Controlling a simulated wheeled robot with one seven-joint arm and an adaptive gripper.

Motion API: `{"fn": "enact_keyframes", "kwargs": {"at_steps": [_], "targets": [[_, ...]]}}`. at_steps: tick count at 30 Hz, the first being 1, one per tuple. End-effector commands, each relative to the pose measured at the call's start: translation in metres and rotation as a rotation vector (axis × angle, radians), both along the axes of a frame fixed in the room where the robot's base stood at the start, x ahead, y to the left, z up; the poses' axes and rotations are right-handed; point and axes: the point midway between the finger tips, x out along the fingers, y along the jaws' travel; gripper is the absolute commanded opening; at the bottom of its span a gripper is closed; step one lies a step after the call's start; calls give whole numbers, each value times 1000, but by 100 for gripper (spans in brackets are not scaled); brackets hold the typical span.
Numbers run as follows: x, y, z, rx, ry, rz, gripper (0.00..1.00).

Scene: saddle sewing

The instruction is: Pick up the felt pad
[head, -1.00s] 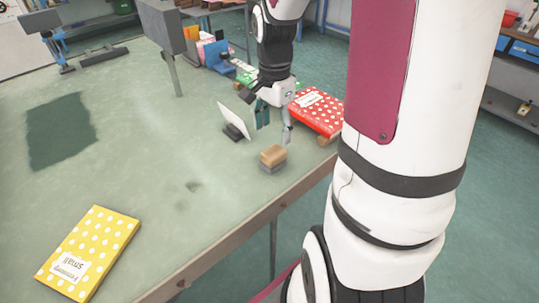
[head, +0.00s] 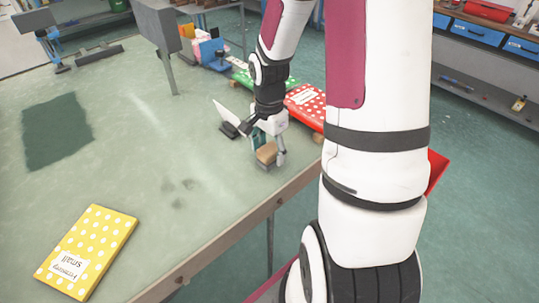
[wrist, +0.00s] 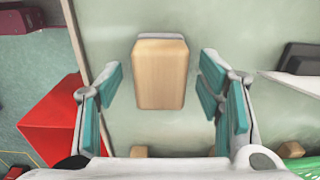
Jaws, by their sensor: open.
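The felt pad (head: 266,154) looks like a small block with a tan wooden top and a grey layer below, on the table near its right edge. In the wrist view the felt pad (wrist: 162,72) is upright in the picture and centred between my fingers. My gripper (head: 270,148) is open and reaches down over the block. In the wrist view my gripper (wrist: 160,80) has a teal-padded finger on each side, with a clear gap to the block on both sides. The fingers partly hide the block in the head view.
A white-faced card on a dark base (head: 228,118) stands just left of my gripper. Red dotted (head: 305,103) and green (head: 240,75) items lie behind. A yellow dotted book (head: 87,252) lies front left, a dark green patch (head: 57,132) far left. Mid-table is clear.

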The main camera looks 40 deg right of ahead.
Motion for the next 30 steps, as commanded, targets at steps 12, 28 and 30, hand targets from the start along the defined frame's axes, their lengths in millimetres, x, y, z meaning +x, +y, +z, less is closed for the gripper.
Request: {"fn": "enact_keyframes", "kwargs": {"at_steps": [12,28,30], "targets": [[0,0,0,0,0,0,2],[2,-1,24,-3,-3,1,2],[2,-1,34,-3,-4,-1,2]]}}
